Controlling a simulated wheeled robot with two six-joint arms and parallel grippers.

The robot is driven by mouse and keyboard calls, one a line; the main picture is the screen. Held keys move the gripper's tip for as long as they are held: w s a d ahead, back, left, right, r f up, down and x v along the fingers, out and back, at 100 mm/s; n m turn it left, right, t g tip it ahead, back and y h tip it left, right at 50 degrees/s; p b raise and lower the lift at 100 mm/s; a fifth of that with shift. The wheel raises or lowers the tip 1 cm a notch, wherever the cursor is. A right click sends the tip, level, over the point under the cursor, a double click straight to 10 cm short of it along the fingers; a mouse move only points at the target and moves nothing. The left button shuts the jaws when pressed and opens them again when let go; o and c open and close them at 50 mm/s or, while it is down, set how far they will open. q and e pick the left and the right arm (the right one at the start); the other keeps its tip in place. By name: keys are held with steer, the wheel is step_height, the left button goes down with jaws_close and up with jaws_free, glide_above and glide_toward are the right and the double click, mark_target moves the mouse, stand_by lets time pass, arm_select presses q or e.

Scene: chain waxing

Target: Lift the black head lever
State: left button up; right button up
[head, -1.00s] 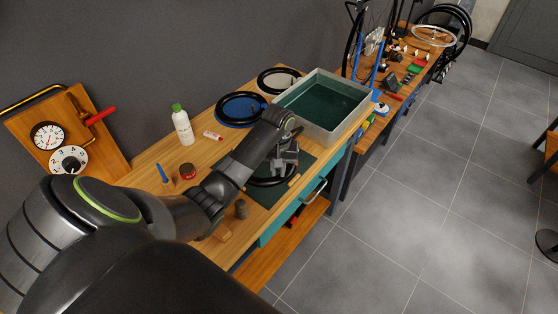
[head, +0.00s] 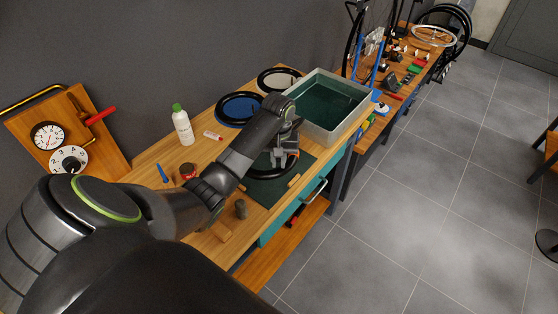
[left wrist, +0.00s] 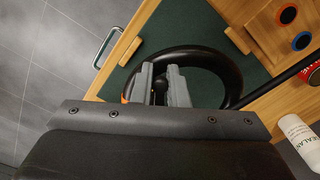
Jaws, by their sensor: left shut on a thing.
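My left gripper (head: 285,159) is over the green mat on the bench. In the left wrist view its two grey fingers (left wrist: 160,88) are shut on a small black knob (left wrist: 159,86), which looks like the end of the black head lever. The rest of the lever is hidden by the fingers and the gripper body. A black ring (left wrist: 218,62) lies around and behind the fingers, over the green mat (left wrist: 188,26). A black rod (left wrist: 272,88) runs from the ring to the right edge. My right gripper is out of view.
A grey tank (head: 305,127) of dark green liquid stands beyond the gripper. A white bottle (head: 183,128), a red tin (head: 188,170) and a blue ring disc (head: 236,109) are on the bench. A drawer handle (head: 316,191) juts out at the front.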

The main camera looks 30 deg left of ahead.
arm_select(q)
steer(key=shift+w+a+r, duration=0.15)
steer(key=shift+w+r, duration=0.05)
steer(key=shift+r, duration=0.15)
steer(key=shift+w+a+r, duration=0.25)
steer(key=shift+w+r, duration=0.15)
steer(key=shift+w, duration=0.05)
steer(key=o, duration=0.9)
steer(key=shift+c, duration=0.2)
